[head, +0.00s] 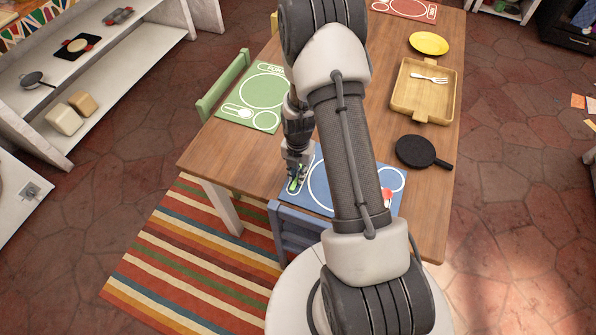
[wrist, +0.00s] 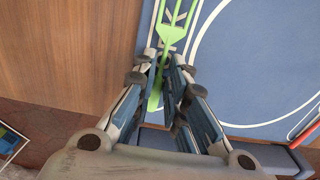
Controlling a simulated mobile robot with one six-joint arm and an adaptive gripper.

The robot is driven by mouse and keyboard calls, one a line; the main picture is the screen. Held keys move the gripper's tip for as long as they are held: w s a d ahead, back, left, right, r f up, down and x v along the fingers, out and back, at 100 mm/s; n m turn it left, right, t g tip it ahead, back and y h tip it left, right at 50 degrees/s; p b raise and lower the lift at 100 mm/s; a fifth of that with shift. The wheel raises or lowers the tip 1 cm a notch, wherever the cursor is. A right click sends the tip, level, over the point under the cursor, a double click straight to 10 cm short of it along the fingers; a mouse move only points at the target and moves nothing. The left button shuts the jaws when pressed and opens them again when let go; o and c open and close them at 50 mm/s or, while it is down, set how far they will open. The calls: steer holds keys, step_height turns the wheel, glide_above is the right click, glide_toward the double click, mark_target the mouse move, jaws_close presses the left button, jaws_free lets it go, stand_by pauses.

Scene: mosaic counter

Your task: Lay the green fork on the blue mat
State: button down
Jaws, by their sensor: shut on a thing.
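The green fork (wrist: 172,35) is held between the fingers of my gripper (wrist: 165,80), tines toward the top of the wrist view and handle running down between the fingers. In the head view the green fork (head: 293,186) shows small below my gripper (head: 297,172). The blue mat (wrist: 228,75) lies under the fork, which is over the mat's left strip, beside the large white circle outline. In the head view the blue mat (head: 317,190) is partly hidden by my arm. Whether the fork touches the mat or is slightly above it, I cannot tell.
A red utensil (head: 387,194) lies at the mat's right side. A black pan (head: 416,151), a wooden tray (head: 397,98) with a white fork (head: 430,78), and a yellow plate (head: 429,43) stand along the right. A green mat (head: 232,112) lies left. A blue chair (head: 290,225) stands at the near edge.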

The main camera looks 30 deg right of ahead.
steer(key=c, duration=1.6)
jaws_free()
steer(key=shift+f, duration=0.15)
step_height(320, 180, up, 23)
steer(key=a+m+t+p, duration=0.1)
steer(key=a+m+p, duration=0.2)
steer(key=m+p, duration=0.15)
steer(key=s+a+r+m+t, duration=0.1)
steer(key=s+a+r+m, duration=0.1)
steer(key=s+r+m, duration=0.3)
steer(key=s+a+r+m, duration=0.1)
steer(key=a+r+m, duration=0.15)
steer(key=r, duration=0.35)
steer(key=s+a+r+m+t, duration=0.1)
steer(key=s+a+r+m, duration=0.1)
steer(key=s+r+m, duration=0.2)
steer(key=s+a+r+m+t, duration=0.1)
steer(key=s+a+r+m, duration=0.2)
steer(key=s+m, duration=0.6)
steer(key=shift+s+r+m+t, duration=0.3)
steer(key=shift+s+r, duration=0.05)
steer(key=shift+r, duration=0.35)
